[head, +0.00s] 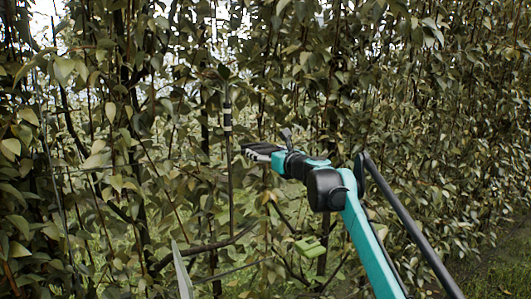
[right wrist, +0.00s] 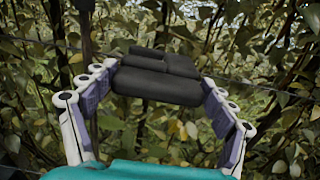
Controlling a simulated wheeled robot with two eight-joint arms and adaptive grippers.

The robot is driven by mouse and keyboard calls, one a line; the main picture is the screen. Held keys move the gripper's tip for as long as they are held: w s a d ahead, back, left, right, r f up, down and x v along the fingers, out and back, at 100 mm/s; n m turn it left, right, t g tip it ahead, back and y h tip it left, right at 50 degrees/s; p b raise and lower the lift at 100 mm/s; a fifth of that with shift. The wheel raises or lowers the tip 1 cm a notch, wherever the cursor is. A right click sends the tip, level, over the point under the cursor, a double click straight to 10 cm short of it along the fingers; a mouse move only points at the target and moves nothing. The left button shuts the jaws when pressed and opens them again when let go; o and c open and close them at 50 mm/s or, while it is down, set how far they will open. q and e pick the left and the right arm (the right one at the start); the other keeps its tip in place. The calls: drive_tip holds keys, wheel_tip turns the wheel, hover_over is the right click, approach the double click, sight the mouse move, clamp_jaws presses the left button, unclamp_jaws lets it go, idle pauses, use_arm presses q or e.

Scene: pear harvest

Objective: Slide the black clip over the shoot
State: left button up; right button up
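My right gripper (head: 250,151) reaches in from the right in the head view, its tip pointing left. In the right wrist view its white fingers with purple pads (right wrist: 160,74) are closed on the sides of a black, blocky clip (right wrist: 157,84). A thin dark upright shoot (head: 230,175) with a black sleeve and pale bands (head: 227,118) stands a little left of the gripper tip. A dark stem, likely this shoot, shows at upper left in the wrist view (right wrist: 84,22). The clip appears apart from it; depth is hard to judge. My left gripper is not in view.
Dense leafy branches fill the space behind and around the gripper. A dark branch (head: 205,247) runs across below the shoot. A small light-green object (head: 309,246) hangs below my arm. A pale pointed strip (head: 182,270) rises at the bottom. Grass lies at lower right.

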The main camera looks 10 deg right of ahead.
drive_tip(key=s+a, duration=0.1)
drive_tip(key=a, duration=0.1)
drive_tip(key=s+a, duration=0.1)
drive_tip(key=a, duration=0.2)
drive_tip(key=s+a, duration=0.1)
drive_tip(key=a, duration=0.1)
drive_tip(key=shift+a, duration=0.2)
drive_tip(key=shift+c, duration=0.2)
drive_tip(key=shift+d, duration=0.15)
drive_tip(key=o, duration=1.6)
drive_tip(key=shift+a, duration=0.2)
drive_tip(key=v, duration=1.2)
